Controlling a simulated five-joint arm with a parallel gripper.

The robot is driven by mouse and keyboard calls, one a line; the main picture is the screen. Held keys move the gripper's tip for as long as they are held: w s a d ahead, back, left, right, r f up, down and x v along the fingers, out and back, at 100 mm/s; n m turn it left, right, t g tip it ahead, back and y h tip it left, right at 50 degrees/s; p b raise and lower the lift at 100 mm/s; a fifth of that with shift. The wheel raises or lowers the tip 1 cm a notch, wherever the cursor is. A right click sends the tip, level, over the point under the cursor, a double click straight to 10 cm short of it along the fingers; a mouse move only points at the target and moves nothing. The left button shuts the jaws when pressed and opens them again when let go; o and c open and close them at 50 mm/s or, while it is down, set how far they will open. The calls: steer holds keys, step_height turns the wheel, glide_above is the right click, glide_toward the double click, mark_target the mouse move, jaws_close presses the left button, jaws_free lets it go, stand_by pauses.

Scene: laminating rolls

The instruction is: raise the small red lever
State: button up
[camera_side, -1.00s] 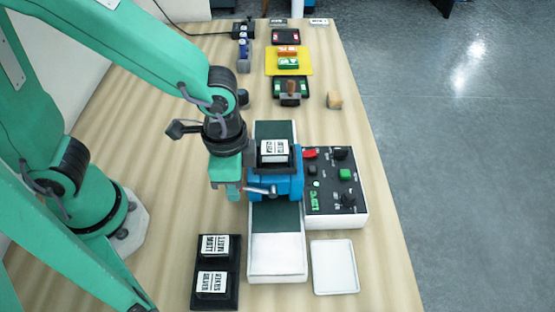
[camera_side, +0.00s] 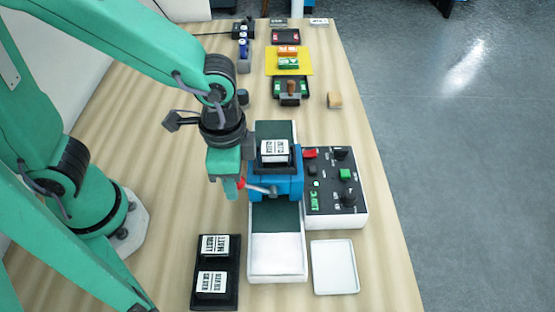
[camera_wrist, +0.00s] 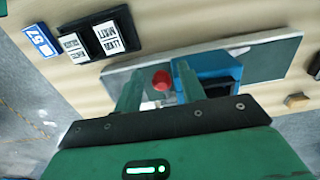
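The small red lever shows as a red knob (camera_side: 241,184) on a thin silver rod at the left side of the blue laminating unit (camera_side: 277,186). In the wrist view the red knob (camera_wrist: 161,80) lies between my two fingers, in front of the blue unit (camera_wrist: 216,70). My gripper (camera_wrist: 158,72) is open, with a visible gap between the left finger and the knob. In the side view my gripper (camera_side: 230,188) points down just left of the knob. Contact with the knob cannot be told.
The blue unit straddles a white and green bed (camera_side: 277,258). A black control panel (camera_side: 336,190) stands at its right. A black holder with two labelled blocks (camera_side: 216,262) and an empty white tray (camera_side: 334,267) lie in front. Several coloured items sit farther back.

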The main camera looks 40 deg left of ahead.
steer(key=shift+r, duration=2.55)
steer(key=a+r+n+t, duration=0.2)
steer(key=a+r+n, duration=0.1)
steer(key=a, duration=0.6)
steer(key=a+r+n+t, duration=0.3)
steer(key=a+n, duration=0.3)
steer(key=a, duration=0.3)
steer(key=shift+w+r+t, duration=0.25)
steer(key=shift+r+t, duration=0.05)
steer(key=shift+r, duration=0.35)
steer(key=shift+a, duration=0.1)
steer(key=shift+c, duration=0.2)
